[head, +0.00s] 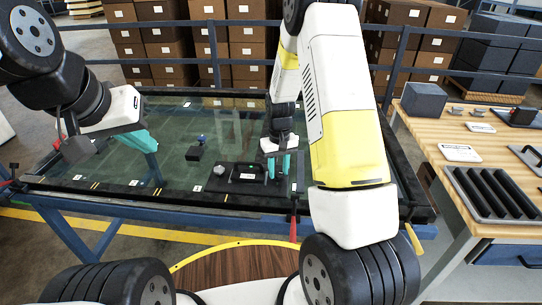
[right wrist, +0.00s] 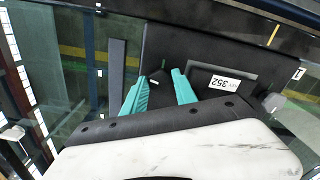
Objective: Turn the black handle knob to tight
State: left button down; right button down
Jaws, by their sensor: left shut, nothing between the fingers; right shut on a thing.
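The black handle fixture (head: 236,184) lies at the near edge of the glass-topped trolley in the head view, with a white label on it. In the right wrist view its dark plate (right wrist: 165,45) and the "352" label (right wrist: 224,84) show. My right gripper (head: 279,165) points down at the fixture's right end. In the right wrist view its teal fingers (right wrist: 161,88) are shut on a black part, seemingly the black handle knob (right wrist: 158,77), mostly hidden between them. The knob's turn position cannot be told. My left gripper (head: 152,143) is shut and empty above the glass at left.
A small black block with a blue top (head: 195,153) is on the glass (head: 110,165). A red-handled clamp (head: 293,228) hangs at the trolley's front edge. A wooden workbench (head: 450,136) with dark parts stands at right. Stacked boxes (head: 247,50) are behind a blue rail.

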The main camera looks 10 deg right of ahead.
aim_at(277, 172)
jog(key=m, duration=0.4)
jog(key=shift+a+m, duration=0.15)
jog(key=shift+m, duration=0.15)
jog(key=m, duration=0.3)
jog(key=shift+w+m, duration=0.1)
jog(key=shift+m, duration=0.2)
jog(key=m, duration=0.3)
jog(key=shift+a+m, duration=0.1)
jog(key=shift+m, duration=0.2)
jog(key=shift+w+m, duration=0.1)
jog(key=shift+m, duration=1.7)
jog(key=c, duration=1)
grip_release()
jog(key=shift+o, duration=0.2)
notch_tip(277, 172, up, 8)
jog(key=shift+f, duration=0.1)
